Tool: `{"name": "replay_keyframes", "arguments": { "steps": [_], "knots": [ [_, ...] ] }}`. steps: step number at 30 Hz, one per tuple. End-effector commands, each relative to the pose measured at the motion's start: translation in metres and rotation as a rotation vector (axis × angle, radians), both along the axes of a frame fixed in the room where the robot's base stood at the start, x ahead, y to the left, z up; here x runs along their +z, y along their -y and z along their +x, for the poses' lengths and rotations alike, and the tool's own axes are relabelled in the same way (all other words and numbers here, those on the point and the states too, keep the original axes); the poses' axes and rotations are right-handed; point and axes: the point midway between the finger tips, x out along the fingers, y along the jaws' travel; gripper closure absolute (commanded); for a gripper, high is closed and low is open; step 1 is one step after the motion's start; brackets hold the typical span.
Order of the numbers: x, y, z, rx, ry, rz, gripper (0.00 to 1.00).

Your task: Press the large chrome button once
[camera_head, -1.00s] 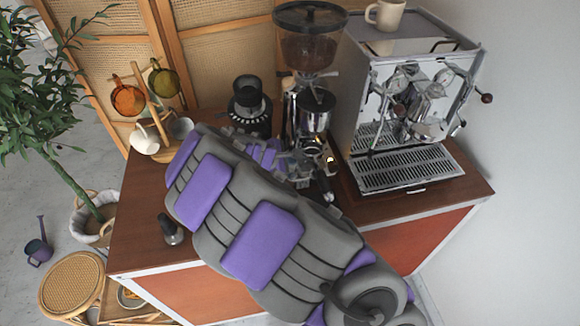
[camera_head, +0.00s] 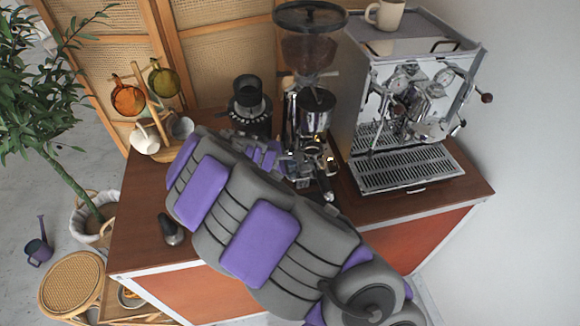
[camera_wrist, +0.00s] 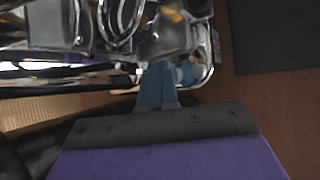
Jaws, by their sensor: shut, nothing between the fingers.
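The coffee grinder (camera_head: 310,110), with a dark hopper and chrome body, stands on the wooden cart behind my arm. Its chrome parts (camera_wrist: 120,25) fill the upper left of the wrist view. I cannot pick out the large chrome button for certain in either view. My gripper (camera_wrist: 156,72) is shut and empty, its blue fingers together close to the grinder's chrome lower front. Whether the fingertips touch it, I cannot tell. In the head view my arm hides the fingertips.
The chrome espresso machine (camera_head: 400,100) stands right of the grinder, with a cup (camera_head: 385,14) on top. A tamper (camera_head: 170,229) stands at the cart's front left. A mug rack (camera_head: 150,100) is at the back left. The cart's front right strip is clear.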

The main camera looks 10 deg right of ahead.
Motion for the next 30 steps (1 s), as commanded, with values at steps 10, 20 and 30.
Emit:
{"name": "replay_keyframes", "arguments": {
  "steps": [10,20,30],
  "knots": [
    [-0.004,0.0,0.0,-0.001,0.001,0.0,1.0],
    [-0.004,0.0,0.0,0.0,0.0,0.0,1.0],
    [0.012,0.0,0.0,0.0,0.0,0.0,1.0]
  ]
}}
